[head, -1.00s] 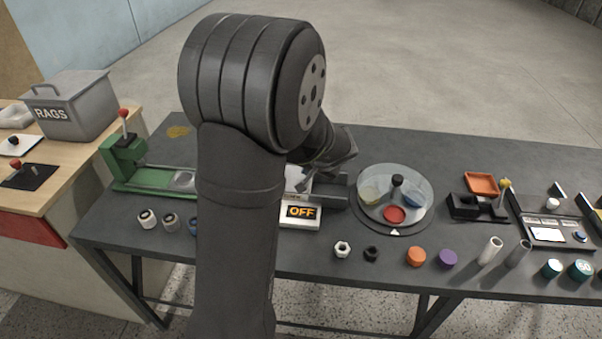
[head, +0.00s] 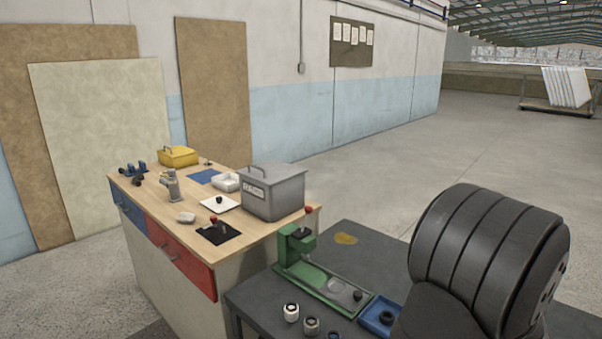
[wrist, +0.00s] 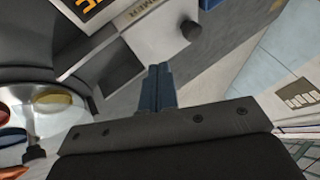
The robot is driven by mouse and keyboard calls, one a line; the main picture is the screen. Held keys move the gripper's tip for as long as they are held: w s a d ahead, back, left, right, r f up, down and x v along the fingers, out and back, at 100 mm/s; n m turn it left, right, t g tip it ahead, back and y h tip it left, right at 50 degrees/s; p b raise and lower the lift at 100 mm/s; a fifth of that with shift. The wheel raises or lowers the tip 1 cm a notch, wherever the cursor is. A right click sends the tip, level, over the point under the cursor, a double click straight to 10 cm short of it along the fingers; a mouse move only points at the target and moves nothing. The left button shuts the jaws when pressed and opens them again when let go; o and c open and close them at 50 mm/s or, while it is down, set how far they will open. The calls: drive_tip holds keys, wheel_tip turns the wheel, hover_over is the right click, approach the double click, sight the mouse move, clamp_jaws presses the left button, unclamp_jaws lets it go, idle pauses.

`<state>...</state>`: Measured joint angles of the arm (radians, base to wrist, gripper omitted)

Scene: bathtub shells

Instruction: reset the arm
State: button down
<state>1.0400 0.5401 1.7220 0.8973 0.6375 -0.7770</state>
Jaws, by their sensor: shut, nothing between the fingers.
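My gripper (wrist: 160,72) shows only in the wrist view, with its two blue fingers together and nothing between them. It is above the dark table, beside a pale box-shaped device (wrist: 160,30) with a dark block and part of an orange display. I cannot tell the exact gap between the fingers and that device. In the head view only a thick dark joint of my arm shows at the lower right; the gripper is outside that view.
A round clear-covered dish (wrist: 50,110) is at the wrist view's left. In the head view, a green press (head: 310,262) and small knobs stand on the dark table (head: 262,290). A grey lidded box (head: 272,190) stands on the wooden bench (head: 185,238). Open floor lies behind.

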drive_tip(key=x, duration=0.6)
drive_tip(key=shift+w+a, duration=0.1)
drive_tip(key=shift+a, duration=0.05)
drive_tip(key=shift+w+a+f, duration=0.1)
drive_tip(key=shift+w+a, duration=0.15)
drive_tip(key=shift+w, duration=0.25)
drive_tip(key=shift+w+a+f, duration=0.1)
drive_tip(key=shift+w+a, duration=0.15)
drive_tip(key=shift+w, duration=0.3)
drive_tip(key=shift+w+a, duration=0.35)
drive_tip(key=shift+w, duration=0.25)
